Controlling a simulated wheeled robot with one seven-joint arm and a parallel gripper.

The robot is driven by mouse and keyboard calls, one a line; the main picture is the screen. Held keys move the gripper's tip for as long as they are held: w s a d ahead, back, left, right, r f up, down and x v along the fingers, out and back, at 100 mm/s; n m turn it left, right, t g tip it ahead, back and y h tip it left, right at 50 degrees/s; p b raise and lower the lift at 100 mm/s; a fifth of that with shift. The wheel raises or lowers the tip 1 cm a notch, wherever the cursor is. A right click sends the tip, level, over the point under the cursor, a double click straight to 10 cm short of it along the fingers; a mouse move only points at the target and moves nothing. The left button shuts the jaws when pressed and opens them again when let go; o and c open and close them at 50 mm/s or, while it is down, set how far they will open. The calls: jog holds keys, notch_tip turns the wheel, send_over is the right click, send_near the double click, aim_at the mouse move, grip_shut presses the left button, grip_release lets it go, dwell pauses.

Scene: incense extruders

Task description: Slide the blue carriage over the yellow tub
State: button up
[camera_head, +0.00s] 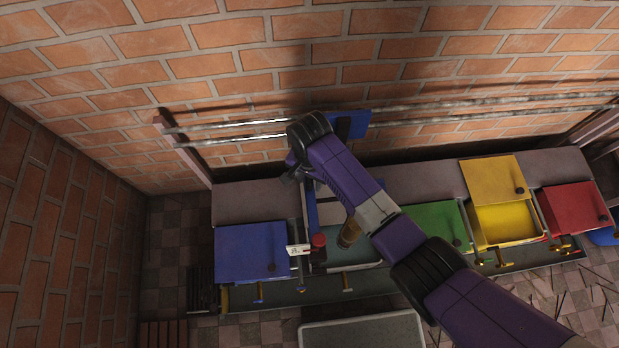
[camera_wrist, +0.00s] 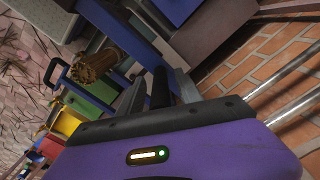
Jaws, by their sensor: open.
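The blue carriage (camera_head: 348,124) hangs on the metal wall rails, left of centre in the head view. My arm hides much of it; part of its blue frame shows below, and blue bars show in the wrist view (camera_wrist: 108,22). The yellow tub (camera_head: 503,222) stands farther right on the bench with its lid raised. It is small at the left of the wrist view (camera_wrist: 66,122). My gripper (camera_head: 291,172) is open beside the carriage frame, left of the blue plate. In the wrist view its fingers (camera_wrist: 172,84) are near the blue frame; contact cannot be told.
Two metal rails (camera_head: 480,104) run along the brick wall. A blue tub (camera_head: 251,250) stands left, a green tub (camera_head: 437,223) and a red tub (camera_head: 574,209) right, with small taps in front. A brown bundle (camera_head: 350,234) is by my arm. A grey-topped table (camera_head: 362,332) stands in front.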

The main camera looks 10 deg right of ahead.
grip_shut()
dwell(1.4)
